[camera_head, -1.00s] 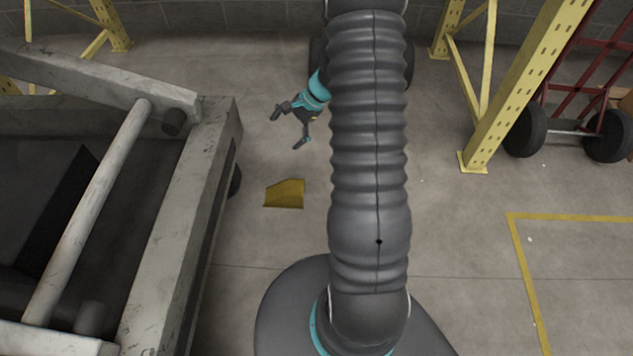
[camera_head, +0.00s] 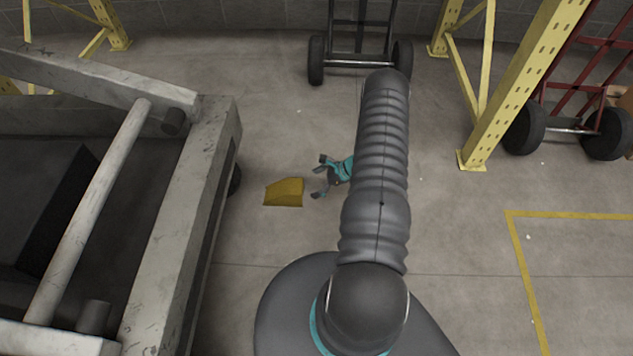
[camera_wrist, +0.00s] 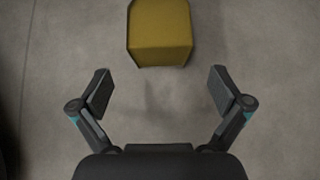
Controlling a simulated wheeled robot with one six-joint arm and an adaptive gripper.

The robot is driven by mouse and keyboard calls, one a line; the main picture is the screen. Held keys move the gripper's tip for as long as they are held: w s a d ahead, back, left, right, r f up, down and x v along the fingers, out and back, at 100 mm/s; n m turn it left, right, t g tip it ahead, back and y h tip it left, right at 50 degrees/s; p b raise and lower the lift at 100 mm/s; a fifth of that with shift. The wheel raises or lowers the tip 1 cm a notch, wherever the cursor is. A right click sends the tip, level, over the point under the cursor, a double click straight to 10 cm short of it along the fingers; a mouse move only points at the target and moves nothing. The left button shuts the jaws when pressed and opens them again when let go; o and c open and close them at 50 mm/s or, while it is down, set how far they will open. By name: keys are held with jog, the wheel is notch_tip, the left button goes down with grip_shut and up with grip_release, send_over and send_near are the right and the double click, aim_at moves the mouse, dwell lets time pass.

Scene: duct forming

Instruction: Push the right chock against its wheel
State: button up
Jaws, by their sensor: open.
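The yellow chock (camera_head: 284,192) lies on the concrete floor, to the right of the grey cart's dark wheel (camera_head: 235,179), with a gap of floor between them. Most of the wheel is hidden under the cart frame. My gripper (camera_head: 316,176) is just right of the chock, open and empty, its fingers pointing left toward it. In the wrist view the chock (camera_wrist: 159,33) is at the top centre, beyond the open fingertips of my gripper (camera_wrist: 160,82) and apart from them.
The worn grey cart (camera_head: 185,220) fills the left side. A dark hand truck (camera_head: 360,62) stands at the back, with a yellow rack post (camera_head: 510,90) and a red hand truck (camera_head: 575,120) at the right. Floor around the chock is clear.

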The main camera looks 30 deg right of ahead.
aim_at(294, 192)
jog(key=b+x, duration=0.3)
jog(key=x, duration=0.6)
jog(key=shift+s+f, duration=0.1)
jog(key=shift+f, duration=0.1)
jog(key=shift+w+a+f+b, duration=0.3)
jog(key=shift+w+a+b, duration=0.15)
jog(key=shift+b, duration=0.2)
jog(key=shift+s, duration=0.1)
jog(key=c, duration=1)
jog(key=shift+a, duration=0.1)
jog(key=shift+w+a+b, duration=1)
jog(key=shift+w+a, duration=0.3)
jog(key=shift+a, duration=0.65)
jog(key=shift+w+a+b, duration=0.95)
jog(key=shift+w+a, duration=0.35)
jog(key=shift+a, duration=0.65)
jog(key=shift+w+a+b, duration=1)
jog(key=shift+w+a, duration=0.3)
jog(key=shift+a, duration=0.6)
jog(key=shift+w+a+b, duration=0.3)
jog(key=shift+w+a, duration=0.1)
jog(key=shift+a, duration=0.15)
